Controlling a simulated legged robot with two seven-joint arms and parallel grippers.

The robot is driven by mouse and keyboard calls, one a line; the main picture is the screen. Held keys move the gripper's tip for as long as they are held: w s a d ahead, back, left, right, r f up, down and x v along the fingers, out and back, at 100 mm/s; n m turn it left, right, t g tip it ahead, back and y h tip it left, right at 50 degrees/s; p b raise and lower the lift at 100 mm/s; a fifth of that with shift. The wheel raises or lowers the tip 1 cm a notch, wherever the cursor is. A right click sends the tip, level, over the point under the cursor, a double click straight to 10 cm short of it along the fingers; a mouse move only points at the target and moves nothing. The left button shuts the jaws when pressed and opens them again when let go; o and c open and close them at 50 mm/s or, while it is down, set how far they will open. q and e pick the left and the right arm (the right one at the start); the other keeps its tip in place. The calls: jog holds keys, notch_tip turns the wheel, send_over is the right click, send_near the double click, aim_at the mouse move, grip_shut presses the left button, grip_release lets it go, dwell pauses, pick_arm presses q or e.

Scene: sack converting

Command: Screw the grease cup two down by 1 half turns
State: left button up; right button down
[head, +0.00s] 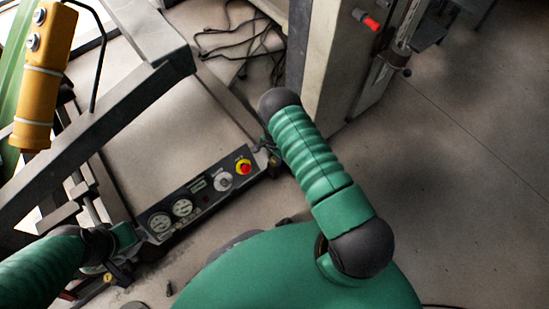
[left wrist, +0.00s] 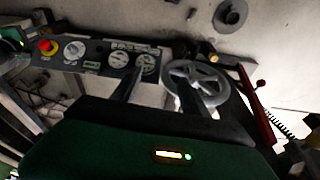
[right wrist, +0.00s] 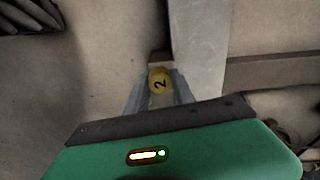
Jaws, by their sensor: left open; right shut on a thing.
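In the head view I cannot make out the cup. My left gripper (left wrist: 158,76) is open and empty in the left wrist view, its fingers apart below the gauges and beside a spoked handwheel (left wrist: 197,83).
A control panel (head: 205,192) with gauges, a knob and a red button (head: 244,167) runs along the machine's near edge. A yellow pendant (head: 43,80) hangs at the upper left. A grey cabinet (head: 335,60) stands at the back. Open floor lies to the right.

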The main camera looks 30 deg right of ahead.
jog(key=shift+w, duration=0.1)
jog(key=c, duration=1.1)
grip_release()
jog(key=shift+o, duration=0.2)
notch_tip(320, 180, up, 17)
jog(key=p, duration=0.8)
jog(key=shift+f, duration=0.15)
